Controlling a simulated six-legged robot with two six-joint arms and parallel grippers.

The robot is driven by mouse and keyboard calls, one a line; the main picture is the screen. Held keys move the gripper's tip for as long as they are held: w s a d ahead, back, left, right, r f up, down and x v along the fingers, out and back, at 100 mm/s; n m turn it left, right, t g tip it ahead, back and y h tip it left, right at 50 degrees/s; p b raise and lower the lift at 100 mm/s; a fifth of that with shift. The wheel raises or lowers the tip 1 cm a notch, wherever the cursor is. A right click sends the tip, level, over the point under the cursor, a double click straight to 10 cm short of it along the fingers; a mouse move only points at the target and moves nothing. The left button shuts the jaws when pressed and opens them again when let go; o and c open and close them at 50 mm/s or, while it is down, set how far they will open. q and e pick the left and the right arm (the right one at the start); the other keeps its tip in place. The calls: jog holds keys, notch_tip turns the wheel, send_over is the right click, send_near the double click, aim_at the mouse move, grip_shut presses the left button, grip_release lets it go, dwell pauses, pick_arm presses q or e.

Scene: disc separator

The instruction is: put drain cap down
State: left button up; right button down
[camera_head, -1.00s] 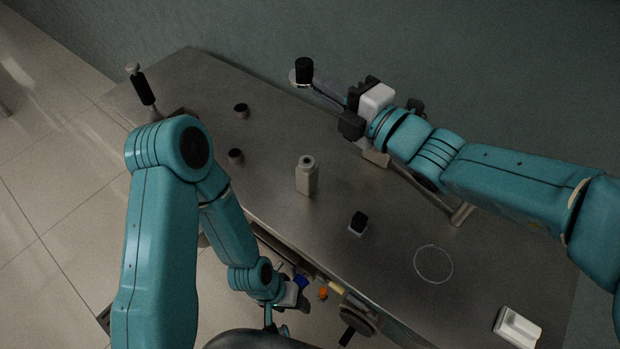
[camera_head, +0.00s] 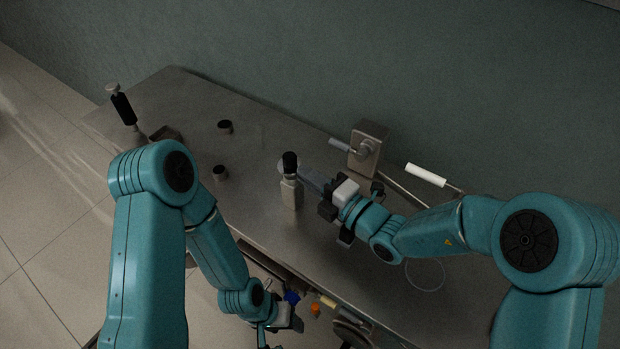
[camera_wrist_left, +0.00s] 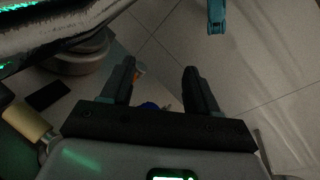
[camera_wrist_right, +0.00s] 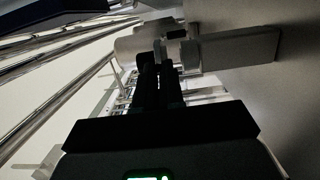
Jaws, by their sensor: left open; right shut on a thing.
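My right gripper (camera_head: 328,192) is over the steel table, shut on a pale flat piece (camera_head: 314,177) that reaches left to a black cylindrical cap (camera_head: 290,161). I take this black part as the drain cap, but cannot tell whether the two are one piece. The black cap appears at the top of the pale bottle-like post (camera_head: 290,196); contact cannot be told. In the right wrist view, the dark fingers (camera_wrist_right: 158,78) are close together with a grey block-like piece (camera_wrist_right: 240,48) beyond. My left gripper (camera_wrist_left: 160,85) is open and empty, low beside the table.
Two short dark cylinders (camera_head: 225,127) (camera_head: 220,172) stand on the table's left part. A black-handled post (camera_head: 123,108) is at the left end. A grey box with a spout (camera_head: 368,148) and a white-handled bar (camera_head: 426,175) are at the back. The table's (camera_head: 180,95) back-left is bare.

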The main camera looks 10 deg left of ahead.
jog(key=shift+f, duration=0.25)
jog(key=shift+w+f+b, duration=0.1)
jog(key=shift+f+b, duration=0.25)
jog(key=shift+f, duration=0.25)
jog(key=c, duration=1.3)
grip_release()
jog(key=shift+o, duration=0.2)
jog(key=shift+r, duration=0.15)
jog(key=v, duration=0.8)
jog(key=r+v, duration=0.1)
jog(key=v, duration=0.3)
